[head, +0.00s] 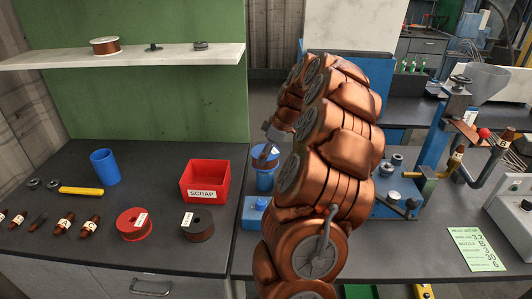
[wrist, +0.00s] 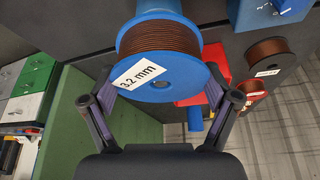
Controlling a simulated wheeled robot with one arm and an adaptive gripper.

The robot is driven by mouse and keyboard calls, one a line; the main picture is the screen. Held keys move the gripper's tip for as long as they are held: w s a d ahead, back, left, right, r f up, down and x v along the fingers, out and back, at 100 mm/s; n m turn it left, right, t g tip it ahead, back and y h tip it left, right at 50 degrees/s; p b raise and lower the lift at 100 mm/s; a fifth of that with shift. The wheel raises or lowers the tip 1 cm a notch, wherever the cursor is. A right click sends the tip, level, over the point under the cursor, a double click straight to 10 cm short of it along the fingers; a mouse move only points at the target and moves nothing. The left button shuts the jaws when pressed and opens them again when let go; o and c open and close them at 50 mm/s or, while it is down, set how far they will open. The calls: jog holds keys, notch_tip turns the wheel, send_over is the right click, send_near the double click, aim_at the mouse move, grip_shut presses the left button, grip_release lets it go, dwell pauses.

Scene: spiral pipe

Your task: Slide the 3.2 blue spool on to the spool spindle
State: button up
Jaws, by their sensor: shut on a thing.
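The blue spool (wrist: 165,78), wound with brown filament and labelled 3.2 mm, is between the two fingers of my gripper (wrist: 162,92) in the wrist view. The gripper is shut on it. In the head view the spool (head: 265,154) shows only in part, left of my copper arm, with my gripper (head: 270,150) at it. Blue parts stand directly below and close to the spool; I cannot tell whether they touch it. I cannot make out the spool spindle clearly; my arm and the spool may hide it.
A red SCRAP bin (head: 205,194), a red spool (head: 134,225) and a dark spool (head: 197,226) are on the left bench. A blue cup (head: 104,167) stands farther left. A blue machine (head: 432,160) is right of my arm. A setup card (head: 475,250) lies at the right.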

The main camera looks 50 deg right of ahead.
jog(key=shift+f+b, duration=0.55)
jog(key=shift+f, duration=0.2)
jog(key=o, duration=1.6)
jog(key=shift+r, duration=0.1)
jog(key=v, duration=1.2)
